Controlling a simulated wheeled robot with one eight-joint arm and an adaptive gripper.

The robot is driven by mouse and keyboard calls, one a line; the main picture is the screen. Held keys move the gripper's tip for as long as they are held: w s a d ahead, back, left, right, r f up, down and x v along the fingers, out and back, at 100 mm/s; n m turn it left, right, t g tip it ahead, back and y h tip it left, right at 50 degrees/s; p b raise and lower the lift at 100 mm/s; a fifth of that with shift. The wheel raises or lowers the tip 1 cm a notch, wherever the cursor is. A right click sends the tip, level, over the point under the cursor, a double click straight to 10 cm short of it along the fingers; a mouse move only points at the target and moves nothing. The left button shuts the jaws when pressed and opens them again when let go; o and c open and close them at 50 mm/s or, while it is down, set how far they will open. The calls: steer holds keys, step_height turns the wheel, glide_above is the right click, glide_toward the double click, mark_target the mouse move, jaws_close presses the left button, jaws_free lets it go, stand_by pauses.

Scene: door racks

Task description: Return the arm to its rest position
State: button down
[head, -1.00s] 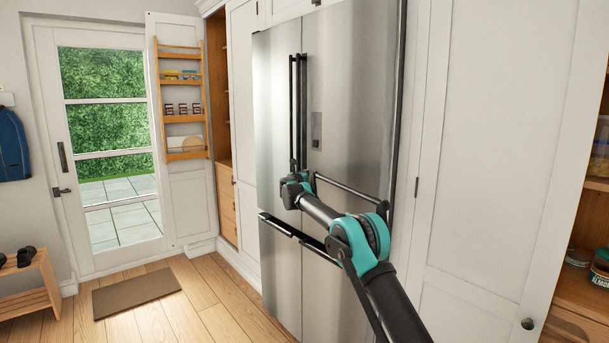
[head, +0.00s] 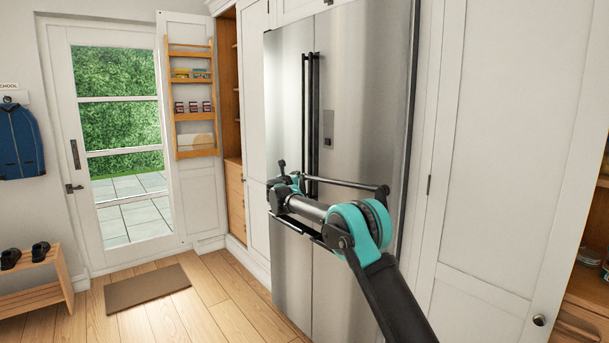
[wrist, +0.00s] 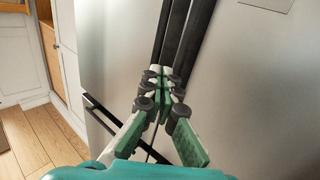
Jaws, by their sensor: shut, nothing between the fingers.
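My gripper (wrist: 160,88) is shut and empty in the wrist view, its green-padded fingers together. It points at the steel fridge front, close to the lower part of the black vertical door handles (wrist: 180,35). I cannot tell whether it touches them. In the head view my gripper (head: 281,166) is small and partly hidden behind my own wrist, in front of the steel fridge (head: 345,85). My arm reaches forward from the lower right, with teal joints, across the fridge front.
A tall white cupboard door with an orange rack (head: 190,100) stands open beyond the fridge. A glass door (head: 115,130), a brown mat (head: 147,288) and a shoe bench (head: 35,275) are at left. Open shelves (head: 590,260) stand at right.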

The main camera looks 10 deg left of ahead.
steer(key=s+d+r+n+y, duration=0.45)
steer(key=d+r+n, duration=0.3)
steer(key=n, duration=0.35)
steer(key=s+d+f+n+g+y, duration=0.3)
steer(key=s+d+f+n+y, duration=0.1)
steer(key=s+d+n, duration=0.6)
steer(key=s+d+f+n+g+h, duration=0.2)
steer(key=s+d+f+n, duration=0.3)
steer(key=s+d+f, duration=0.6)
steer(key=s+d+f+n+g+h, duration=0.3)
steer(key=s+d+f, duration=0.8)
steer(key=s, duration=1)
steer(key=s+d+f+n+g+h, duration=0.3)
steer(key=s+d+f+n+g, duration=0.2)
steer(key=s+d+f, duration=0.6)
steer(key=s+d+n, duration=0.2)
steer(key=s, duration=0.3)
steer(key=shift+s+f+g, duration=0.3)
steer(key=shift+s+g, duration=0.05)
steer(key=shift+g, duration=0.05)
